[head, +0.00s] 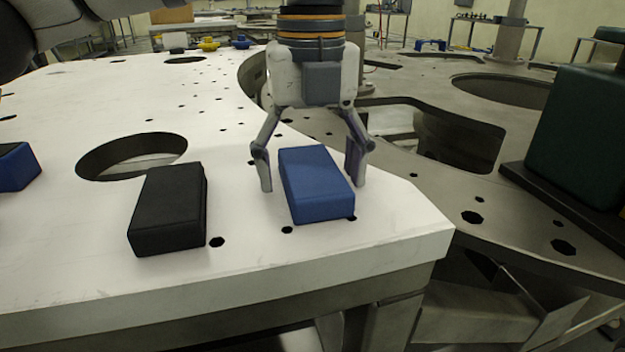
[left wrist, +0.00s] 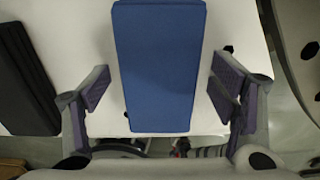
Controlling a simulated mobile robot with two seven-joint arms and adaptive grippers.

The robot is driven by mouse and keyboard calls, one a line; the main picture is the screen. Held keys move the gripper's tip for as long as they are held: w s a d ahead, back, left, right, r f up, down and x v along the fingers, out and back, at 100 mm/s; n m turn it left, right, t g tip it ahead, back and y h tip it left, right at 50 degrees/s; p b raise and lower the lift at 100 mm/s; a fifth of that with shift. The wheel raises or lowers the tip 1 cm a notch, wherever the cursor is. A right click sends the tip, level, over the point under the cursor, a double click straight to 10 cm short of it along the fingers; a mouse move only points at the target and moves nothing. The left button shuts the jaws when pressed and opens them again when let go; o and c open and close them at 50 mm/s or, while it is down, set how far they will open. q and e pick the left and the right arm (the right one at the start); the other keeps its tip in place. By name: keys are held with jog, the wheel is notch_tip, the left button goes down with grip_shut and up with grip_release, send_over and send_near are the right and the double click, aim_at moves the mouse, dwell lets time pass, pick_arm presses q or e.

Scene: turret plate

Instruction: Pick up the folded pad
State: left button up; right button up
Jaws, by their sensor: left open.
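A blue block-like pad (head: 318,182), which I take for the folded pad, lies flat on the white plate (head: 330,238) near its front right corner. My left gripper (head: 312,184) points down over it, open, with one finger on each side. In the left wrist view the blue pad (left wrist: 160,65) lies between the two fingers of the left gripper (left wrist: 162,88), with a visible gap on both sides. No fold line shows clearly. My right gripper is not in view.
A black block (head: 170,208) lies left of the blue pad, with bare plate between them. Another blue block (head: 16,167) is at the far left. A large round hole (head: 130,157) opens in the plate behind the black block. A dark green box (head: 580,135) stands at the right.

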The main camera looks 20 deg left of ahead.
aim_at(312, 167)
pick_arm(q)
jog(key=shift+r, duration=0.1)
jog(key=c, duration=1.3)
jog(key=shift+o, duration=0.2)
notch_tip(312, 167, up, 4)
jog(key=shift+s+r+p, duration=0.1)
jog(key=shift+p, duration=0.4)
jog(key=s+r, duration=0.1)
jog(key=s+d+r, duration=0.1)
jog(key=r, duration=0.1)
jog(key=s+d+r+p, duration=0.1)
jog(key=s+r, duration=0.1)
jog(key=s+d+r+p, duration=0.1)
jog(key=s+d+r, duration=0.2)
jog(key=s, duration=0.5)
jog(key=shift+s+d+r, duration=0.2)
jog(key=shift+d+r, duration=0.2)
jog(key=shift+d, duration=0.3)
jog(key=o, duration=0.6)
jog(key=c, duration=0.5)
jog(key=shift+o, duration=0.2)
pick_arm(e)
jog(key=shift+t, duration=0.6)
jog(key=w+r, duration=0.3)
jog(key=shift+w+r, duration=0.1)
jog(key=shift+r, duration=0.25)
